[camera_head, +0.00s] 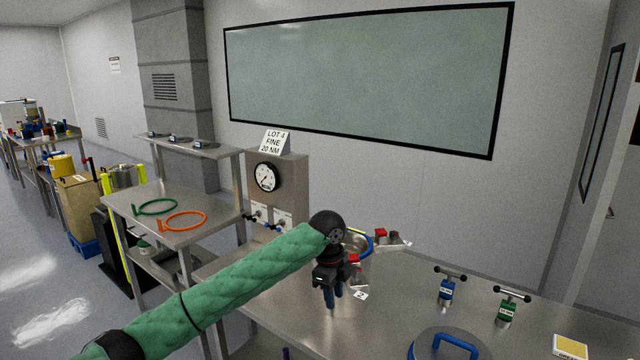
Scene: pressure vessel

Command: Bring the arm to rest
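My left arm (220,285), in a green quilted sleeve, reaches in from the lower left over the metal table (400,310). My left gripper (332,296) is dark, points down and hangs in front of a metal vessel (357,270). The vessel has a blue and yellow rim and red-topped clamps (381,234) at its side. The fingertips look close together, but I cannot tell whether they are open or shut. Nothing is clearly held. The gripper and wrist hide part of the vessel. My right gripper is not in view.
A lid with a blue handle (450,343) lies at the front of the table. A blue T-handled tool (446,289) and a green one (507,309) stand to the right. A yellow-and-white pad (570,346) lies at the far right. A gauge box (280,190) stands behind.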

